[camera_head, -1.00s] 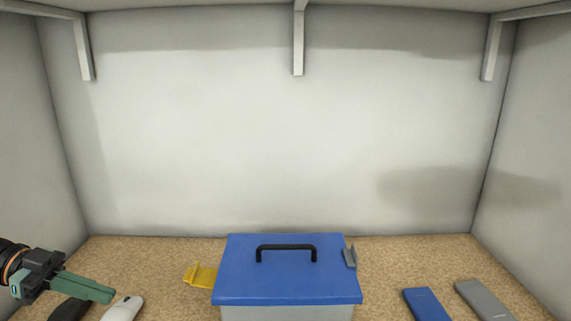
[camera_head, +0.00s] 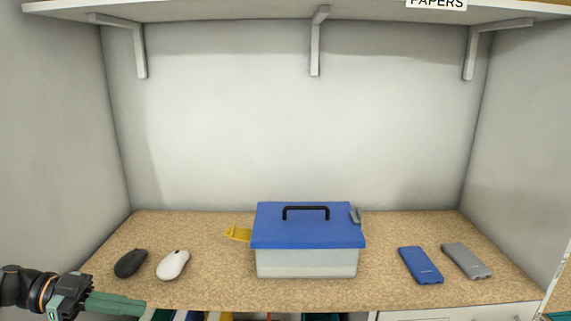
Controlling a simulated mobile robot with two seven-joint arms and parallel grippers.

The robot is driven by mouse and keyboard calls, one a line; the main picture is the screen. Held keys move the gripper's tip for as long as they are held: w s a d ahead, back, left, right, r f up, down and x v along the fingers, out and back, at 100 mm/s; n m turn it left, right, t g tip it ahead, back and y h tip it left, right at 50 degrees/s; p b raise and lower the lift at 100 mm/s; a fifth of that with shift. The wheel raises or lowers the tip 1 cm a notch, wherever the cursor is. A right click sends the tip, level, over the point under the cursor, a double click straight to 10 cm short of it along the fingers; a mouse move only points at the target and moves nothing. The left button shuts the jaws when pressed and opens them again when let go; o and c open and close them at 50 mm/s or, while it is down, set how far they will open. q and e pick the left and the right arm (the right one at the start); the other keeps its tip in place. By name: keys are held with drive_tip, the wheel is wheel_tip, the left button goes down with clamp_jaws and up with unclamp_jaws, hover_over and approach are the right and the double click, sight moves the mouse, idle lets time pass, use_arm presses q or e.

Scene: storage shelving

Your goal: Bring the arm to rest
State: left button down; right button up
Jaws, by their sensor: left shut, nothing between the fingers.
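My left gripper (camera_head: 118,304) is at the lower left of the head view, with its green fingers together and nothing between them. It points right, near the front edge of the cork-coloured shelf (camera_head: 210,290), in front of a black mouse (camera_head: 130,263) and a white mouse (camera_head: 173,265). It is apart from both. My right gripper is not in view.
A clear box with a blue lid (camera_head: 308,235) and black handle stands mid-shelf. Blue (camera_head: 420,265) and grey (camera_head: 467,261) flat devices lie at right. An upper shelf (camera_head: 250,10) hangs overhead.

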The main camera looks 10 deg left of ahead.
use_arm(q)
drive_tip(key=w+d+f+n+t+y+p, duration=0.1)
drive_tip(key=d+f+n+t+y, duration=0.15)
drive_tip(key=d+f+t, duration=0.4)
drive_tip(key=w+d+f+n+t+y+p, duration=0.15)
drive_tip(key=d+f+n, duration=0.25)
drive_tip(key=f, duration=0.6)
drive_tip(key=s+d+f+n+g+y+p, duration=0.1)
drive_tip(key=s+d+f+n+g+y, duration=0.2)
drive_tip(key=s+f, duration=1)
drive_tip(key=d+n+y, duration=0.3)
drive_tip(key=d+y, duration=0.2)
drive_tip(key=d, duration=0.2)
drive_tip(key=shift+s+g, duration=0.2)
drive_tip(key=shift+g, duration=0.2)
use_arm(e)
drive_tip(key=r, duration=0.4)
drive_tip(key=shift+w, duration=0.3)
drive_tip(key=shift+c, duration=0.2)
